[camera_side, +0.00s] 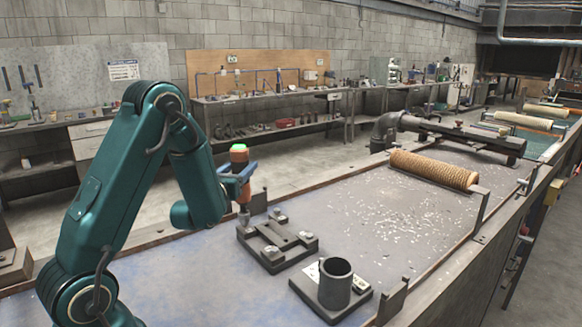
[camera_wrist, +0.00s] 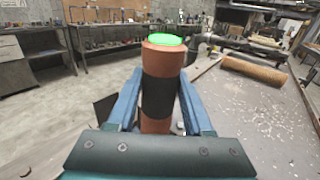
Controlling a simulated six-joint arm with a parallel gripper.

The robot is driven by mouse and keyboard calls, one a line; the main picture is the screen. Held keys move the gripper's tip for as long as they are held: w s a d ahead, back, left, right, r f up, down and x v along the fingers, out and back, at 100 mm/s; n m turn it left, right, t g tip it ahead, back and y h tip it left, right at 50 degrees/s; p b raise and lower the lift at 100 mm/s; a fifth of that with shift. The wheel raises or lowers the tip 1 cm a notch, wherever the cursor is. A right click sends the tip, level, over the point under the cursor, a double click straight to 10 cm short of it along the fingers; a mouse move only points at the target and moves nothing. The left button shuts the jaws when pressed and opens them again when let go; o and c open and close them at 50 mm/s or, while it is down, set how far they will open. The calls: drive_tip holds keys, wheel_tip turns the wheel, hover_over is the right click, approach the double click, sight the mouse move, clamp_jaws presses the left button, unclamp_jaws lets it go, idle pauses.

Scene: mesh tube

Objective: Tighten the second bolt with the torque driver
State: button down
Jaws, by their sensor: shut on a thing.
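The torque driver (camera_side: 239,154) is an orange cylinder with a green top; the wrist view shows its dark middle band (camera_wrist: 157,97). My gripper (camera_side: 240,175) has its blue fingers shut on the driver, one on each side in the wrist view (camera_wrist: 160,100). The driver stands upright, its lower end over the back-left corner of a dark fixture block (camera_side: 277,254). Whether its tip touches a bolt there is too small to tell. Pale bolt heads show at other corners, at the back (camera_side: 275,214), front (camera_side: 271,252) and right (camera_side: 306,236).
An empty dark cup-shaped holder (camera_side: 335,285) on a square base stands right of the block, near the bench's front edge. A tan mesh roll (camera_side: 433,170) lies farther back. Short upright posts (camera_side: 481,207) stand at the bench edge. The bench middle is clear apart from pale flecks.

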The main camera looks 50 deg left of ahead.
drive_tip(key=shift+f, duration=0.9)
idle(2.2)
drive_tip(key=shift+r, duration=0.1)
